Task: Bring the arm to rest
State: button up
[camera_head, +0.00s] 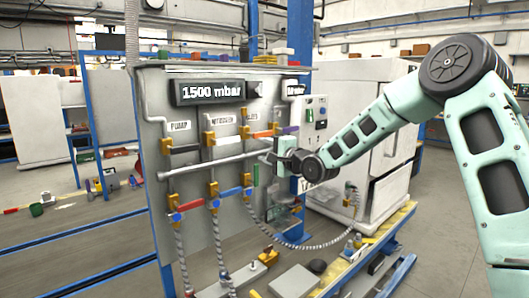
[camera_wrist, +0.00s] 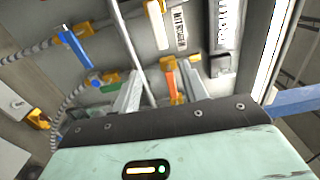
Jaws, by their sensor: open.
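My arm (camera_head: 374,125) reaches in from the right toward a grey valve panel. My gripper (camera_head: 272,157) is in front of the panel's right half, close to the long horizontal pipe (camera_head: 215,162) and the valves. In the wrist view, the two fingers of my gripper (camera_wrist: 160,86) stand apart. An orange-red valve handle (camera_wrist: 172,84) shows between them, and nothing is visibly held. Whether a finger touches the handle or pipe cannot be told.
The panel carries a "1500 mbar" display (camera_head: 211,91), a green handle (camera_head: 256,175) and blue handle (camera_head: 230,192). Hoses hang below. A white cabinet (camera_head: 352,120) stands behind my forearm. A low bench (camera_head: 385,232) lies under the arm. Open floor (camera_head: 80,250) is at left.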

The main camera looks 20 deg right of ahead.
jog(key=s+a+f+n+g, duration=0.2)
jog(key=s+a+n, duration=0.1)
jog(key=a, duration=0.3)
jog(key=s+a+f+n+g, duration=0.2)
jog(key=s+a+g, duration=0.15)
jog(key=a, duration=0.25)
jog(key=s+a+f+n+g+h, duration=0.1)
jog(key=s+a+f+n+g, duration=0.2)
jog(key=s, duration=0.5)
jog(key=s+a+f+n+g, duration=0.25)
jog(key=s+a+n, duration=0.2)
jog(key=s, duration=0.25)
jog(key=s+d+f+n+g+h, duration=0.1)
jog(key=s+n, duration=0.4)
jog(key=s, duration=0.9)
jog(key=s+d+f+n+g+h, duration=0.1)
jog(key=s+n+g, duration=0.4)
jog(key=s, duration=0.9)
jog(key=shift+s+d+f+h, duration=0.2)
jog(key=shift+f+h, duration=0.3)
jog(key=shift+h, duration=0.5)
